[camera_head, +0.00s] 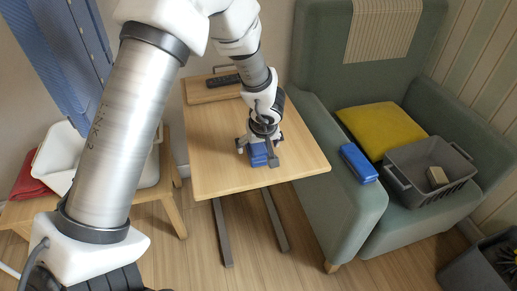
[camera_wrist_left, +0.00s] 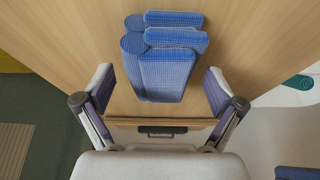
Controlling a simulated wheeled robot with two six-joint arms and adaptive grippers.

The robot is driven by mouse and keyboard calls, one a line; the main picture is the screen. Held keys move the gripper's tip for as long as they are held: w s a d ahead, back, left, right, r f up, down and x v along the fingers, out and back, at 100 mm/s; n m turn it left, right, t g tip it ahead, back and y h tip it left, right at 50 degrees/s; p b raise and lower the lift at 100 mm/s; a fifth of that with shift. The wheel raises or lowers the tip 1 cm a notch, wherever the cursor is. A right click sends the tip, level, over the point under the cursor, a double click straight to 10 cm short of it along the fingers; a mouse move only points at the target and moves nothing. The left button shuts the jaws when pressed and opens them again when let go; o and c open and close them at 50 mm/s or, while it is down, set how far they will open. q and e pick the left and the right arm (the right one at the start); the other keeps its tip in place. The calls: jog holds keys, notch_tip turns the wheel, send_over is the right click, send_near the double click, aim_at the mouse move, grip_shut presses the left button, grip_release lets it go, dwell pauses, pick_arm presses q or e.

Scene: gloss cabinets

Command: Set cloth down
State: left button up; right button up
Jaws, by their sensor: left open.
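A folded blue cloth (camera_head: 259,157) lies on the light wooden side table (camera_head: 215,165), near its front right part. In the left wrist view the cloth (camera_wrist_left: 167,72) shows as several thick, textured folds on the wood. My left gripper (camera_head: 262,143) is directly over the cloth in the head view and hides part of it. In the left wrist view my left gripper (camera_wrist_left: 160,88) has its fingers spread, one on each side of the cloth, with gaps visible. My right gripper is not in view.
A wooden tray with a dark remote (camera_head: 223,80) lies at the table's back. A second blue folded item (camera_head: 358,163) lies on the green armchair's arm. A yellow cushion (camera_head: 382,129) and grey crate (camera_head: 400,179) are on the seat. The table's left part is clear.

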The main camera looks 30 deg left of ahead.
pick_arm(q)
jog(key=shift+f, duration=0.15)
jog(key=c, duration=1.3)
